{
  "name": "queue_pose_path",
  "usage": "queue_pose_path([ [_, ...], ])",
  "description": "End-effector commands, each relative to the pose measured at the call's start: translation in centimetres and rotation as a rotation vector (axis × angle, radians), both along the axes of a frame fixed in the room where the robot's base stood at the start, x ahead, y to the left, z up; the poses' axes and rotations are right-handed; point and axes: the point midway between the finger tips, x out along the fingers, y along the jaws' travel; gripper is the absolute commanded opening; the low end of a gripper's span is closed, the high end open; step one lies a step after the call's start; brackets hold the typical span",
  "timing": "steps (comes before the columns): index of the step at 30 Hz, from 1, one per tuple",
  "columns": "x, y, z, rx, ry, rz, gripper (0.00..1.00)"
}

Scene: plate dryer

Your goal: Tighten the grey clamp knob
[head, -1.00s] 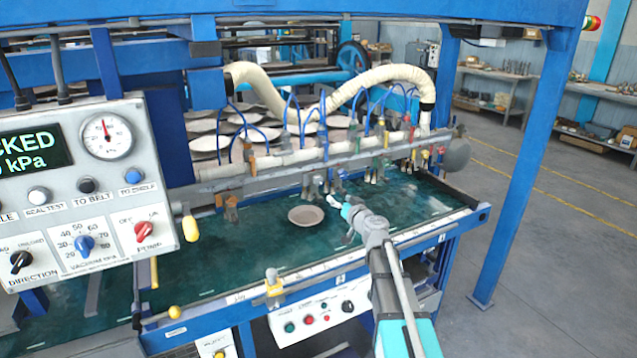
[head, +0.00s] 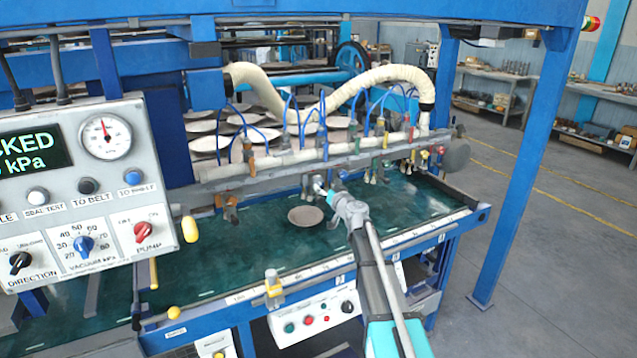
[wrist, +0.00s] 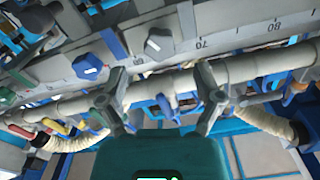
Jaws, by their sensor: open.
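Nothing is held. In the head view my gripper (head: 325,191) is at the underside of the suction bar, above the belt. The knobs are too small to tell there.
The suction bar (head: 280,160) with blue hoses and hanging cups spans the green belt (head: 250,255). A plate (head: 306,216) lies on the belt just left of my gripper. A control panel (head: 85,190) stands at left. The belt's right part is clear.

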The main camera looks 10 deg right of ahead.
Motion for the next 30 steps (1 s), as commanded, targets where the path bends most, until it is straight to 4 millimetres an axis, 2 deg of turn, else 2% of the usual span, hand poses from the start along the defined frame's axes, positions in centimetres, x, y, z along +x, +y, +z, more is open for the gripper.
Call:
queue_pose_path([
  [1,1.1,0.2,0.0,0.0,0.0,0.001,0.84],
  [3,2.1,0.5,0.0,0.0,0.0,0.001,0.84],
  [9,4.1,1.3,0.0,0.0,0.0,0.0,0.84],
  [15,4.9,1.6,0.0,0.0,0.0,0.0,0.84],
  [25,4.9,1.6,0.0,0.0,0.0,0.0,0.84],
  [30,4.9,1.6,0.0,0.0,0.0,0.0,0.52],
])
